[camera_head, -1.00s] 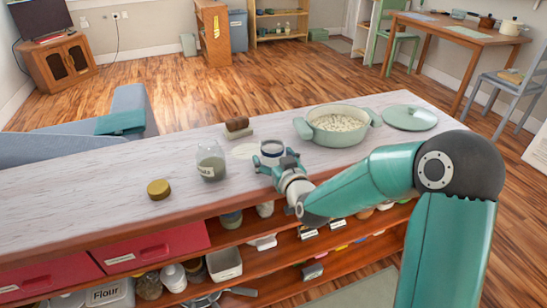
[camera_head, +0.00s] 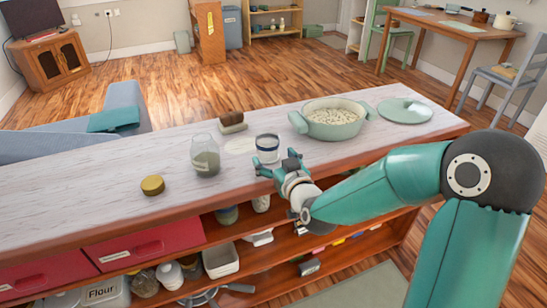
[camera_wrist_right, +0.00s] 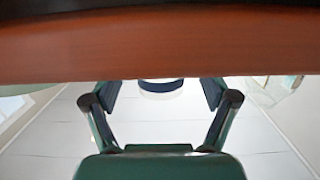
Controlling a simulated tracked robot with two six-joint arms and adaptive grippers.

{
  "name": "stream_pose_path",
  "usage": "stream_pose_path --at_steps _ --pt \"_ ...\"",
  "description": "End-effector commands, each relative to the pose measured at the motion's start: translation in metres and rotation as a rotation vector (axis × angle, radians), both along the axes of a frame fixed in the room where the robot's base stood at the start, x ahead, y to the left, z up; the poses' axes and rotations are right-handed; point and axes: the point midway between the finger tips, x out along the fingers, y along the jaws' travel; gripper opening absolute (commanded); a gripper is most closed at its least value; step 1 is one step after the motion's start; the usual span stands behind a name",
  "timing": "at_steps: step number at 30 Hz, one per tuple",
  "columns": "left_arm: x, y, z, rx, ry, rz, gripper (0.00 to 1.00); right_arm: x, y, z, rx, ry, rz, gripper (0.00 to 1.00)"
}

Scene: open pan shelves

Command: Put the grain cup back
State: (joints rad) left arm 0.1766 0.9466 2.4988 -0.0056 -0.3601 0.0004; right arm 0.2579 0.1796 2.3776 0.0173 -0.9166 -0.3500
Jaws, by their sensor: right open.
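The grain cup (camera_head: 267,150), white with a dark blue band, stands upright on the pale counter (camera_head: 90,180). My right gripper (camera_head: 278,164) is open and empty on the near side of the cup, at the counter's front edge. A small gap seems to lie between its fingertips and the cup. In the right wrist view the open fingers (camera_wrist_right: 161,95) frame a white, blue-banded cup (camera_wrist_right: 161,86), partly hidden by a brown edge. My left gripper is not in view.
A glass jar (camera_head: 205,158) and a gold lid (camera_head: 152,185) stand left of the cup. A green pot (camera_head: 333,130) with pale contents and its lid (camera_head: 404,110) are to the right. A brown-topped block (camera_head: 232,122) lies behind. Open shelves (camera_head: 290,243) below hold containers.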

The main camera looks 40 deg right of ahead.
Motion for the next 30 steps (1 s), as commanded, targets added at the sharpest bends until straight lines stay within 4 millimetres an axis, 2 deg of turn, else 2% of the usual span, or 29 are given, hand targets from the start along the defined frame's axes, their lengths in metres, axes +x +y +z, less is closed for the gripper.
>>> stream_pose_path --at_steps 24,30 --pt "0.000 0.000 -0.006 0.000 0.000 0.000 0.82 -0.031 0.008 0.005 0.000 -0.001 0.001 0.85" --pt "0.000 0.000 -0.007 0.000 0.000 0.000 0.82 -0.034 0.008 0.006 0.000 -0.001 0.001 0.85"
